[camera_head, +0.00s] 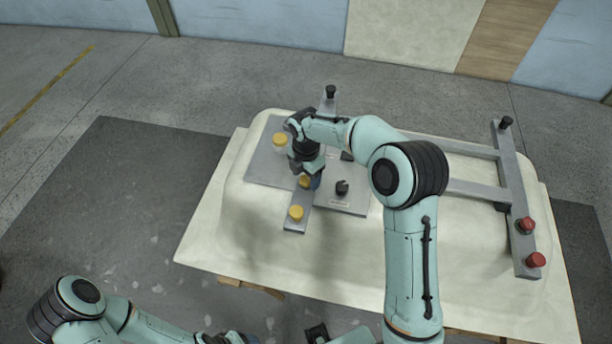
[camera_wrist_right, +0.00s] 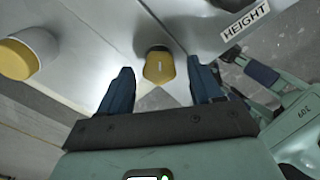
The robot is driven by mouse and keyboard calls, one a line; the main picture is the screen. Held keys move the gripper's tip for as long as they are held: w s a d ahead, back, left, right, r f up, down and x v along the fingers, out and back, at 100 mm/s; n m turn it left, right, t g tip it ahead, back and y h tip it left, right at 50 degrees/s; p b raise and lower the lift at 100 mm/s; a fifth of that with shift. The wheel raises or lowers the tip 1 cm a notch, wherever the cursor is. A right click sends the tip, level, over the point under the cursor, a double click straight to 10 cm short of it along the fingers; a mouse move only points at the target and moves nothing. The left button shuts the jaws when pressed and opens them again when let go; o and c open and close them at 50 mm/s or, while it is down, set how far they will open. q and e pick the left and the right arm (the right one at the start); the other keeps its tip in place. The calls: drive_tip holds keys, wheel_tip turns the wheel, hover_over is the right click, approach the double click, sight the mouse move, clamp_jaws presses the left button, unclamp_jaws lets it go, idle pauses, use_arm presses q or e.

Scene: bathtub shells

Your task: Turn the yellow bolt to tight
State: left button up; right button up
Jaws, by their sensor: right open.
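A yellow bolt (camera_wrist_right: 158,66) with a small mark on its face lies between the spread blue fingers of my right gripper (camera_wrist_right: 163,82) in the wrist view. A gap shows on both sides, so the fingers do not touch it. In the head view this yellow bolt (camera_head: 304,181) is partly hidden by the right gripper (camera_head: 308,177), which is open above the grey bracket (camera_head: 297,222). My left arm shows at the bottom left of the head view. Its jaws are not clear there.
Other yellow knobs (camera_head: 296,213) (camera_head: 280,139), a black knob (camera_head: 342,187) and red knobs (camera_head: 526,225) stand on the fixture. The pale shell (camera_head: 250,255) has bare surface at the front.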

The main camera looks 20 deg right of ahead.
drive_tip(key=shift+f, duration=0.2)
drive_tip(key=c, duration=1.1)
drive_tip(key=shift+o, duration=0.2)
